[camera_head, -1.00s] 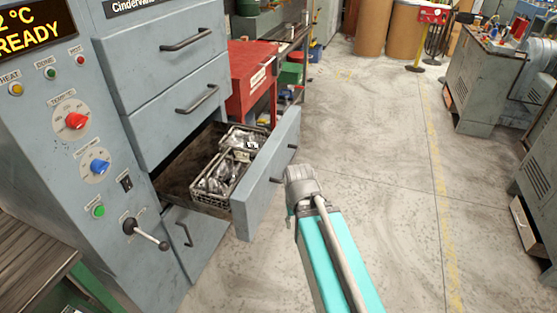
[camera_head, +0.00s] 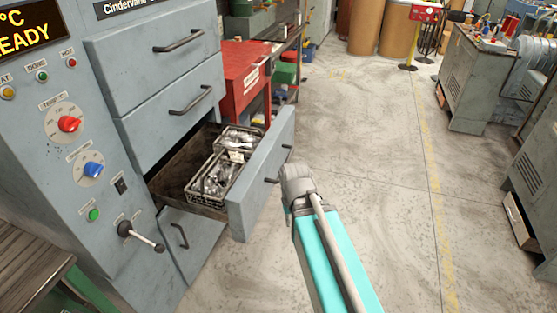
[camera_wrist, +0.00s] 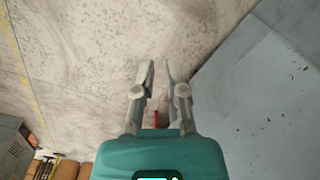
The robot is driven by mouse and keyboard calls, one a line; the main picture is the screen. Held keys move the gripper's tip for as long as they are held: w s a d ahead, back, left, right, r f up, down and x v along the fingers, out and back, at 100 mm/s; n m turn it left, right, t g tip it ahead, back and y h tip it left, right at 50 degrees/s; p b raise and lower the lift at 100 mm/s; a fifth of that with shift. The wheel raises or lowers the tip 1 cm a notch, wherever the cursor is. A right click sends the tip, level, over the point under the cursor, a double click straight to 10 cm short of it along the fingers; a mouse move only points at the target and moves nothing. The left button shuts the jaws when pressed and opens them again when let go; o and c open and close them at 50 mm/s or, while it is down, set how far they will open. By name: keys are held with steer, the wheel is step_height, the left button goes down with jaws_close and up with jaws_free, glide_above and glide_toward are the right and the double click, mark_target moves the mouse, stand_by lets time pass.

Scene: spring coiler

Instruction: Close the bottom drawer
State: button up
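The open drawer (camera_head: 262,175) juts out of the grey-blue cabinet in the head view. It holds two wire baskets (camera_head: 212,183) of metal parts. Below it is a closed front with a handle (camera_head: 180,236). My arm reaches up just right of the open drawer's front. Its grey end section (camera_head: 298,182) is close to that front; contact cannot be told, and the fingers are not visible there. In the wrist view my gripper (camera_wrist: 158,68) has its two fingers a narrow gap apart, with floor between them and nothing held. A flat grey-blue surface (camera_wrist: 265,95) lies right of the fingers.
Two closed drawers (camera_head: 165,85) sit above the open one. A lever (camera_head: 145,238) sticks out of the control panel at left. A red cabinet (camera_head: 243,75) stands behind the drawer. The concrete floor (camera_head: 370,150) to the right is clear, with grey machines beyond.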

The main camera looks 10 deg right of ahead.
steer(key=w+r+m+p, duration=0.2)
steer(key=w+m, duration=0.1)
steer(key=w, duration=0.1)
steer(key=w+d+r+m+y+p, duration=0.1)
steer(key=w+r+m+p, duration=0.1)
steer(key=w+m, duration=0.2)
steer(key=w+d+r+m+t+p, duration=0.1)
steer(key=w+r+m+p, duration=0.1)
steer(key=w+m, duration=0.1)
steer(key=shift+w+r+m+y, duration=0.3)
steer(key=shift+w+m+y, duration=0.1)
steer(key=shift+w, duration=0.3)
jaws_close()
step_height(320, 180, up, 5)
steer(key=m+t+y+p, duration=0.15)
steer(key=m+p, duration=0.25)
steer(key=m, duration=0.9)
glide_above(290, 156)
steer(key=shift+s+d+y, duration=0.25)
steer(key=shift+d, duration=0.1)
steer(key=shift+f, duration=0.2)
steer(key=b+x, duration=0.2)
steer(key=b, duration=0.1)
steer(key=shift+a+f, duration=0.1)
steer(key=shift+f, duration=0.25)
steer(key=b+x, duration=0.6)
steer(key=x, duration=0.1)
steer(key=shift+w, duration=0.1)
